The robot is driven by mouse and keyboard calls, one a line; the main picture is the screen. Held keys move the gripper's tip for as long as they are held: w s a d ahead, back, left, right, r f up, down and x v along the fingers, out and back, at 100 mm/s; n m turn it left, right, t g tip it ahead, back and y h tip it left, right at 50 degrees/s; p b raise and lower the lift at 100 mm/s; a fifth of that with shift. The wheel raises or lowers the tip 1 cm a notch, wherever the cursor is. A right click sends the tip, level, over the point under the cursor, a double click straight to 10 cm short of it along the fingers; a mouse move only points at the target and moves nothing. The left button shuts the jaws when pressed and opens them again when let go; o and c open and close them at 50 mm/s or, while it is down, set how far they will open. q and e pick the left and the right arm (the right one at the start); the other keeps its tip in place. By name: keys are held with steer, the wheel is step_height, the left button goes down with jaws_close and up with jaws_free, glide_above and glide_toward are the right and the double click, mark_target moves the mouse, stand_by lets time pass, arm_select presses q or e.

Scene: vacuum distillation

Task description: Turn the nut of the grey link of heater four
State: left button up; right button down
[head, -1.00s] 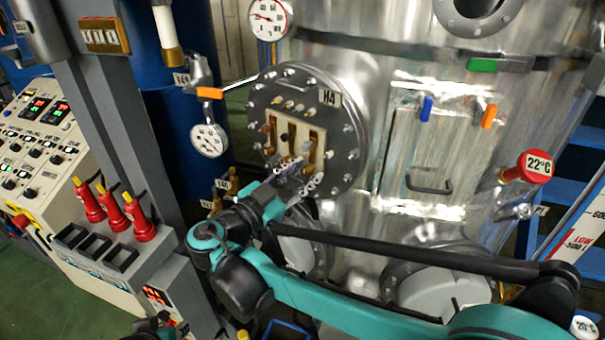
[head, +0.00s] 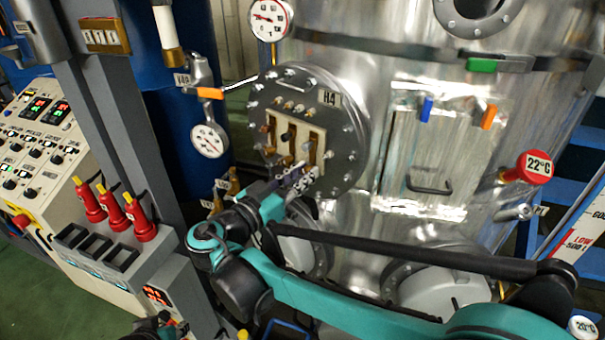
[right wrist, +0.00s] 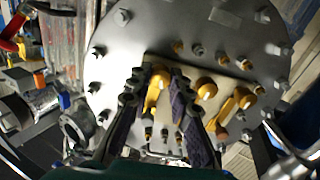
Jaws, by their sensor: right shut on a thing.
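Heater four is the round bolted steel flange (head: 348,135) with an H4 label, on the big metal vessel. Its pale terminal panel (head: 301,125) carries brass-coloured links (head: 270,132) and small nuts. In the right wrist view, the flange (right wrist: 118,55) fills the middle, with brass links (right wrist: 232,104) on its panel. My right gripper (head: 301,172) is at the lower edge of the panel, its fingers closed in on something small. I cannot pick out the grey link. A dark teal part of my left arm shows at the bottom edge.
Red-handled plugs (head: 139,220) and a control console (head: 35,150) stand at the left.

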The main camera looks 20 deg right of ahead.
steer(key=n, duration=1.3)
steer(key=shift+n, duration=0.4)
steer(key=n, duration=0.6)
steer(key=shift+f, duration=0.1)
steer(key=n, duration=0.6)
steer(key=shift+f+n, duration=0.1)
steer(key=shift+n, duration=0.2)
steer(key=c, duration=1.4)
jaws_free()
steer(key=shift+a, duration=0.15)
